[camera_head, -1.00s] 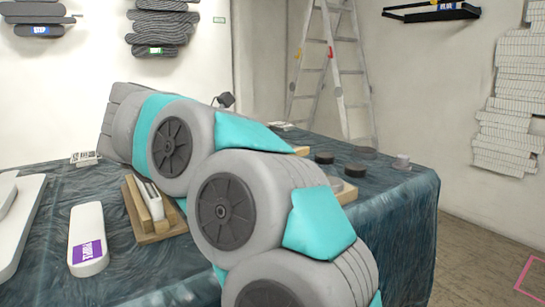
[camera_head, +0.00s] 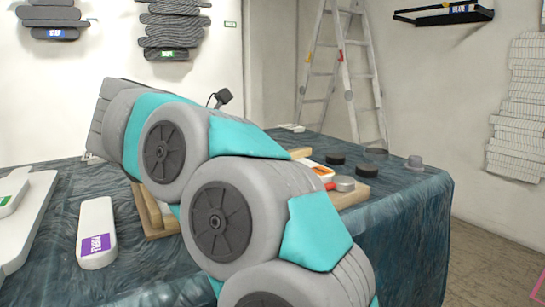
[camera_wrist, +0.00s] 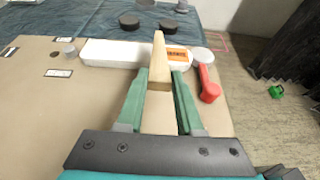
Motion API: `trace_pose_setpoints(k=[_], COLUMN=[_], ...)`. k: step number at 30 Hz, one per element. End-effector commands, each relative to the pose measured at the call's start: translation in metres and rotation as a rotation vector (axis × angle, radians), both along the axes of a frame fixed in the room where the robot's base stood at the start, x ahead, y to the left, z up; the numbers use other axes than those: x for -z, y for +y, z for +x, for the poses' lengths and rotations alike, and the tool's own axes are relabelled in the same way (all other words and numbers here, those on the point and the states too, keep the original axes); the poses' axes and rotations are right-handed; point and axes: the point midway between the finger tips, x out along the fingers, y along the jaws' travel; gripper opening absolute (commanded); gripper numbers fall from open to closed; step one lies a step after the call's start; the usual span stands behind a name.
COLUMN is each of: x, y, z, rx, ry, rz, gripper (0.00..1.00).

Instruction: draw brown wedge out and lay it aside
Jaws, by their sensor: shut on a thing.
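A tan-brown wedge (camera_wrist: 158,62) stands out between the green fingers of my gripper (camera_wrist: 160,78) in the wrist view, its narrow end pointing away from me. My gripper is shut on it. The wedge lies across the near side of a white bar with an orange label (camera_wrist: 178,54) in that view; I cannot tell whether they touch. The labelled bar shows partly beyond my arm in the head view (camera_head: 318,168), on a wooden board (camera_head: 356,197).
A red piece (camera_wrist: 208,85) and a grey disc (camera_wrist: 201,55) lie right of the wedge. Black discs (camera_head: 336,158) and a grey cup (camera_head: 415,162) stand farther back.

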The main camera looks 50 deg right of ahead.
Motion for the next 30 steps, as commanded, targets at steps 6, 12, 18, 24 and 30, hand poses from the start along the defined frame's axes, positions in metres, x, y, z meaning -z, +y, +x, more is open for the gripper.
trace_pose_setpoints(k=[6, 12, 18, 24, 30], x=[0.001, 0.001, 0.001, 0.0, 0.0], y=[0.005, 0.011, 0.016, 0.021, 0.021], z=[0.003, 0.005, 0.006, 0.007, 0.008], rx=[-0.001, -0.001, -0.002, -0.001, -0.001], ry=[-0.001, -0.001, 0.0, 0.0, 0.0], rz=[-0.001, -0.001, -0.001, -0.001, -0.001], gripper=[0.0, 0.0, 0.0, 0.0, 0.0])
